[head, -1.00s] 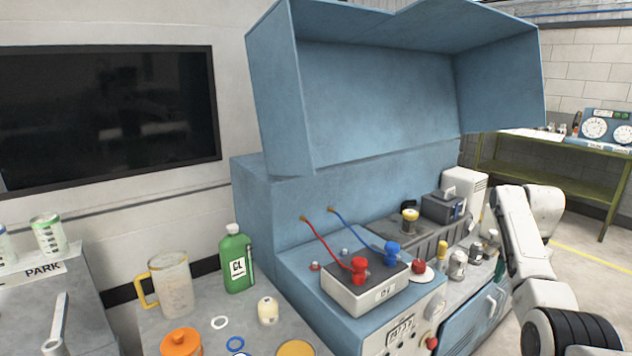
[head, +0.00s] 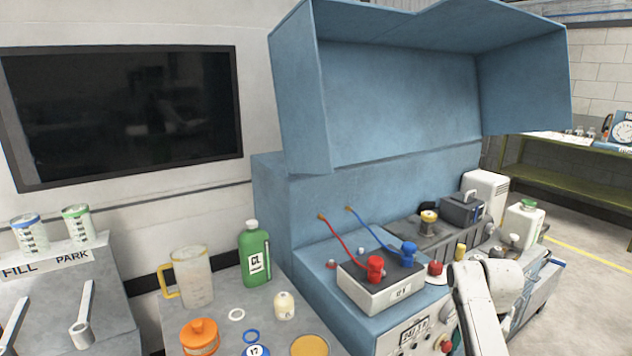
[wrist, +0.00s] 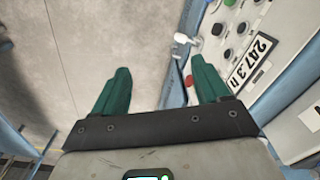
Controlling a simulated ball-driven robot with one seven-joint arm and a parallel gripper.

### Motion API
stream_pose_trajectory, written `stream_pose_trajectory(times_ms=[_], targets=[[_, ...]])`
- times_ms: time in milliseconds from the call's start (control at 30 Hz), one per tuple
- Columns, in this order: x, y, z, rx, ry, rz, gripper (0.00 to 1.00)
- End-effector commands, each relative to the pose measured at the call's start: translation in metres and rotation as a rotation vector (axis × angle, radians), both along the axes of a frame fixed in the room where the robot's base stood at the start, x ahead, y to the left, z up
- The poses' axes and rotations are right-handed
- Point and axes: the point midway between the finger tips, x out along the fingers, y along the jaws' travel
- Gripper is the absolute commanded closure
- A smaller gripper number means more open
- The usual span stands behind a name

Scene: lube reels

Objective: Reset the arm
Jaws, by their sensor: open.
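My gripper (wrist: 160,88) shows in the wrist view with its two green fingers spread apart and nothing between them. It hangs over the grey floor (wrist: 80,50), beside the front panel (wrist: 235,45) of the blue machine, which carries knobs and a number display. In the head view my arm is folded at the lower right, in front of the blue machine (head: 390,110). My gripper itself is outside the head view.
A battery-like box (head: 370,290) with red and blue clamps sits on the machine. A jug (head: 190,278), green bottle (head: 255,255) and orange-lidded jar (head: 200,338) stand on the left bench. A white jug (head: 522,225) stands right. Open floor (head: 590,235) lies at the right.

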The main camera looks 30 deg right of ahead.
Motion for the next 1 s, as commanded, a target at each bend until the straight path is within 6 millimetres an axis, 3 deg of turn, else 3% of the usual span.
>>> stream_pose_trajectory(times_ms=[33, 200, 367, 500, 733, 900, 1000], targets=[[-0.004, 0.027, -0.019, 0.001, 0.003, 0.060, 0.25], [-0.024, 0.103, -0.059, -0.009, -0.006, 0.255, 0.25], [-0.060, 0.168, -0.084, -0.019, -0.013, 0.440, 0.25], [-0.100, 0.217, -0.094, -0.029, -0.022, 0.601, 0.25], [-0.176, 0.277, -0.089, -0.046, -0.032, 0.858, 0.25], [-0.215, 0.297, -0.076, -0.058, -0.040, 0.990, 0.25], [-0.227, 0.302, -0.070, -0.061, -0.043, 1.032, 0.25]])
